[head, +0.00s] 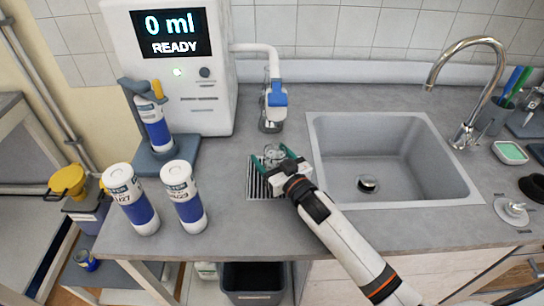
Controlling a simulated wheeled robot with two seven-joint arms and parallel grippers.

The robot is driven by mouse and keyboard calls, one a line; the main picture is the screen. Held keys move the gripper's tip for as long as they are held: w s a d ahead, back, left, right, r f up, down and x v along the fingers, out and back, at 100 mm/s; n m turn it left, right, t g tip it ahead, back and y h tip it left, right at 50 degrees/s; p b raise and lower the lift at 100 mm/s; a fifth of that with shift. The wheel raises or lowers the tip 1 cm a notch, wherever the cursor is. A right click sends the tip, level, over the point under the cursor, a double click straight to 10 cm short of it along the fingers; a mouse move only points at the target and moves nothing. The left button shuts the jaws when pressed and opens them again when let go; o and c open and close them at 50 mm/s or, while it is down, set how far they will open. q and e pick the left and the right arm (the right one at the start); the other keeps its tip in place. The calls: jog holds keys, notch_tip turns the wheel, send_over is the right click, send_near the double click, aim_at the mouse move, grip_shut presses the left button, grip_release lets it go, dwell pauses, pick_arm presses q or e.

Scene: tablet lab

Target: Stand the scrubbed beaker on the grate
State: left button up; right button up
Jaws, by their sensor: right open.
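My right gripper (272,158) reaches in from the lower right over the grate. My left gripper is not in view.
A white dispenser (190,85) reading "0 ml READY" stands behind, with its spout (276,95) over clear glassware. Two white-and-blue bottles (184,195) stand at the left. The sink (392,165) with its curved tap (470,90) is at right. Counter in front of the grate is clear.

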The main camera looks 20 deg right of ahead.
jog(key=shift+r, duration=0.1)
jog(key=b+v, duration=0.1)
jog(key=v, duration=1.1)
